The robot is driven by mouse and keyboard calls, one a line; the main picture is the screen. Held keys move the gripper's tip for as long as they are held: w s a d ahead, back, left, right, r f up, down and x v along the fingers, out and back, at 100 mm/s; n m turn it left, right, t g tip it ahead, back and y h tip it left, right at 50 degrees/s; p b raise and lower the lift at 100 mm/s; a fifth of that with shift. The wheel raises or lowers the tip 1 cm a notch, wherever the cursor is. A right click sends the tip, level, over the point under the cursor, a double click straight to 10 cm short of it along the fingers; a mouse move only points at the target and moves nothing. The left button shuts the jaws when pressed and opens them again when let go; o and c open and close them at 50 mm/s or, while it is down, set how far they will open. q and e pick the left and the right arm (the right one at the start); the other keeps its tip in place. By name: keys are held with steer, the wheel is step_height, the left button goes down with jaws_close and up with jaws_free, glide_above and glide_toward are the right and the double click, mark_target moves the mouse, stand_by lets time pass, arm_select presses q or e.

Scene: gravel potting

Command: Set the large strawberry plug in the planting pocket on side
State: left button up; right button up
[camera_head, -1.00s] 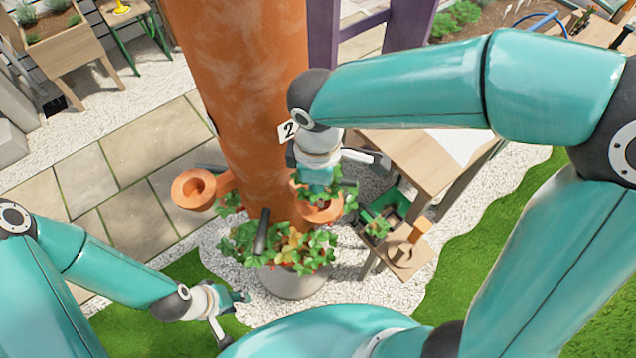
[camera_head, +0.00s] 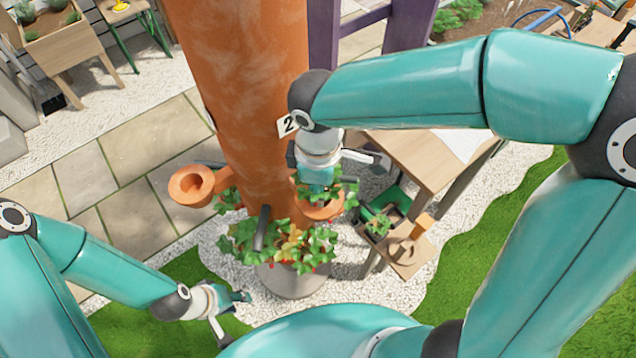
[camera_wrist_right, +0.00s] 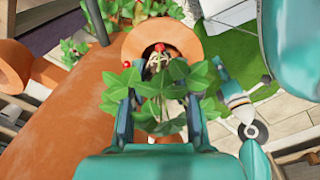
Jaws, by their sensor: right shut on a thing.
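The tall terracotta planter (camera_head: 240,100) stands in the middle of the head view. My right gripper (camera_wrist_right: 160,110) is shut on a strawberry plug, whose green leaves (camera_wrist_right: 165,85) and red berry (camera_wrist_right: 159,47) show in the right wrist view. The plug is at the mouth of a round terracotta pocket (camera_wrist_right: 190,38) on the planter's right side; this pocket also shows in the head view (camera_head: 318,211). My left gripper (camera_head: 232,312) is open and empty, low at the left, away from the planter.
An empty pocket (camera_head: 191,184) sticks out on the planter's left. Leafy plants (camera_head: 262,245) grow around its lower part. A wooden table (camera_head: 405,155) stands to the right, with a crate (camera_head: 398,204) holding a small plant beneath. A number 2 tag (camera_head: 287,125) is near my right wrist.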

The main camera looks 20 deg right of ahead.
steer(key=shift+f, duration=0.35)
steer(key=o, duration=0.8)
steer(key=shift+c, duration=0.2)
steer(key=o, duration=0.5)
steer(key=shift+o, duration=0.2)
step_height(320, 180, up, 9)
steer(key=p, duration=0.7)
stand_by(0.3)
